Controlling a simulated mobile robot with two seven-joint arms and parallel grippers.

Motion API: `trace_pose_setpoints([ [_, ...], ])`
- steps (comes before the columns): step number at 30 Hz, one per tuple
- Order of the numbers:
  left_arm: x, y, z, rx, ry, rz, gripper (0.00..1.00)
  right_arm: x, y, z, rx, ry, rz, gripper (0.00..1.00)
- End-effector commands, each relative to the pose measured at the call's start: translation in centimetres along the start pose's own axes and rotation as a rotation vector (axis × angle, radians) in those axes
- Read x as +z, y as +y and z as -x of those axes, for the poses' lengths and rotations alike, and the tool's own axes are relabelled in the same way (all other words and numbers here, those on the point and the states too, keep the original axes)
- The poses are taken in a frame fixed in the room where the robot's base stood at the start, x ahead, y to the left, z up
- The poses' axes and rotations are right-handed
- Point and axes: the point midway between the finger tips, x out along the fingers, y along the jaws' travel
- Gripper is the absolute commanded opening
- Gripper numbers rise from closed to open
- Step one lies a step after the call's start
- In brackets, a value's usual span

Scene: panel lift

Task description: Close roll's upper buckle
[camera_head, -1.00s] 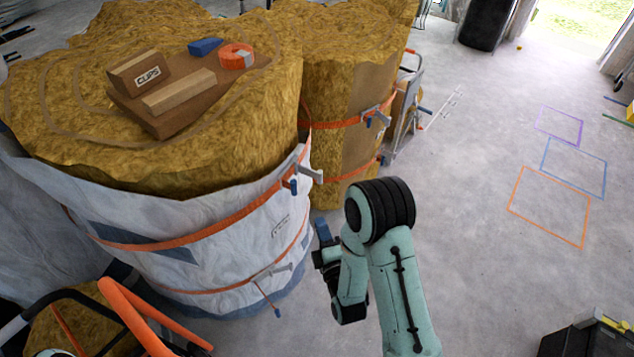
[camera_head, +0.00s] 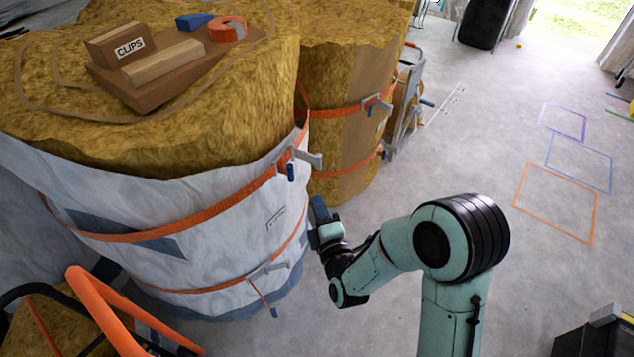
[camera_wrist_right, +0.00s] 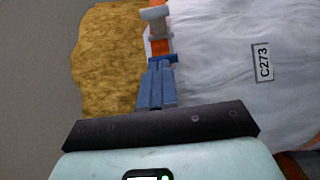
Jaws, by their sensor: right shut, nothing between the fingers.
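The big roll (camera_head: 150,205) of yellow wool in a white wrap stands at the left, with two orange straps around it. Its upper buckle (camera_head: 308,158) is grey, on the upper strap at the roll's right side, with a blue-tipped lever (camera_head: 290,172) hanging down from it. My right gripper (camera_head: 318,208) is below and slightly right of this buckle, apart from it. In the right wrist view the blue fingers (camera_wrist_right: 157,85) are together and empty, pointing at the orange strap (camera_wrist_right: 160,48) and grey buckle (camera_wrist_right: 156,22). My left gripper is out of view.
The lower buckle (camera_head: 268,268) has a lever hanging out. A second strapped roll (camera_head: 345,110) stands just behind. A tray (camera_head: 150,95) of clips lies on the roll's top. An orange-framed cart (camera_head: 95,300) is at bottom left.

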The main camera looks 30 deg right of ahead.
Motion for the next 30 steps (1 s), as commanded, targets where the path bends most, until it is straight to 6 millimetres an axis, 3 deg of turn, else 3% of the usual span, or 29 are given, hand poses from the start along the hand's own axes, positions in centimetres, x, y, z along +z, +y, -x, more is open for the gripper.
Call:
trace_pose_setpoints([
  [11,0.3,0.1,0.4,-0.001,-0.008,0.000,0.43,0.0,0.1,-8.0,0.002,0.001,0.001,0.00],
  [12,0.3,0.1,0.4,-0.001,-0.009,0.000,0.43,0.8,0.1,-8.4,0.002,-0.003,0.002,0.00],
  [19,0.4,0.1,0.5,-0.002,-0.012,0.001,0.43,2.5,0.1,-10.1,0.001,0.000,0.000,0.00],
  [30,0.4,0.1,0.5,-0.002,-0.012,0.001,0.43,2.8,0.1,-10.4,0.000,0.002,0.000,0.00],
])
